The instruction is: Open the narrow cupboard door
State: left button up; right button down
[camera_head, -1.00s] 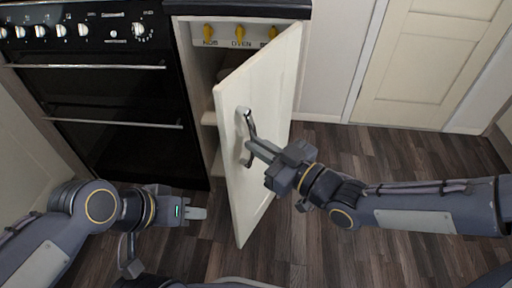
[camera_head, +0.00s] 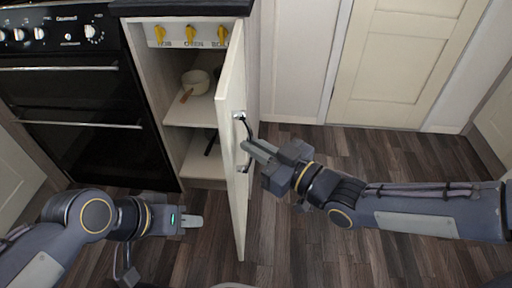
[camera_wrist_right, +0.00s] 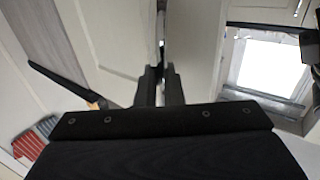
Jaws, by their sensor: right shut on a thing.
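The narrow cupboard door (camera_head: 234,170) is cream and stands wide open, seen almost edge-on in the head view. Its metal handle (camera_head: 240,122) is on the face turned to the right. My right gripper (camera_head: 248,150) is shut on the handle; its fingers (camera_wrist_right: 160,88) also show at the door in the right wrist view, where the grip itself is partly hidden. The cupboard (camera_head: 177,112) shows its shelves inside. My left gripper (camera_head: 192,221) is empty, low at the left of the door; its finger gap cannot be made out.
A pan (camera_head: 196,82) stands on the upper shelf, and a dark item lies on the lower one. Yellow valve taps (camera_head: 191,34) line the top of the cupboard. A black oven (camera_head: 75,110) stands to the left. The wooden floor (camera_head: 400,160) is clear at the right.

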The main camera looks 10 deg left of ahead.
jog(key=shift+w+d+r+t, duration=0.1)
jog(key=shift+w+d+t, duration=0.2)
jog(key=shift+w, duration=0.35)
jog(key=c, duration=1.6)
grip_release()
jog(key=shift+w+a, duration=0.1)
jog(key=shift+w, duration=0.05)
jog(key=shift+a, duration=0.1)
jog(key=shift+s, duration=0.2)
jog(key=p+v, duration=0.2)
jog(key=v, duration=0.5)
jog(key=shift+s+d+p, duration=0.1)
jog(key=shift+d+p, duration=0.3)
